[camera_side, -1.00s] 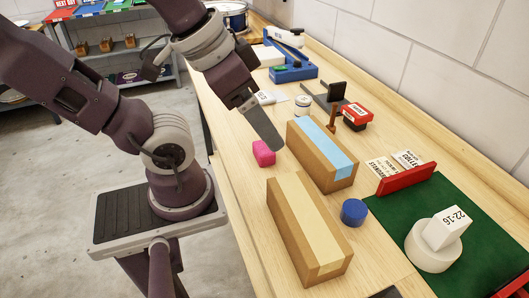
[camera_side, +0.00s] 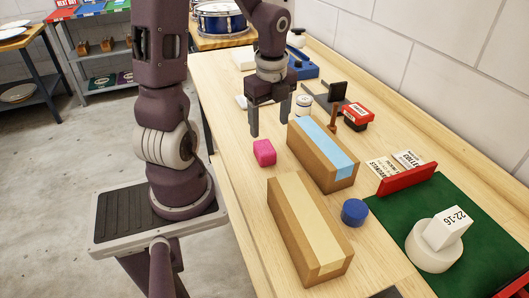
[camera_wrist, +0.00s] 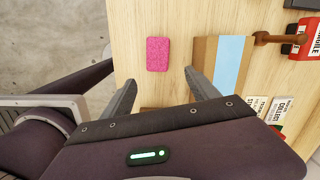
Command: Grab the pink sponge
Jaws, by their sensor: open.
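The pink sponge (camera_side: 264,152) is a small block on the wooden bench, left of the box with the blue top (camera_side: 323,153). My gripper (camera_side: 270,124) is open and empty, with its fingers pointing down. In the side view it hangs above the bench, behind the sponge and apart from it. In the wrist view the sponge (camera_wrist: 158,54) lies beyond the fingertips, roughly between the lines of the two fingers (camera_wrist: 160,75). Nothing hides the sponge in either view.
A box with a tan top (camera_side: 309,229) stands in front of the sponge, with a blue round piece (camera_side: 354,212) to its right. A green mat (camera_side: 480,222) holds a white round piece and block. A white jar (camera_side: 303,105) stands near my gripper.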

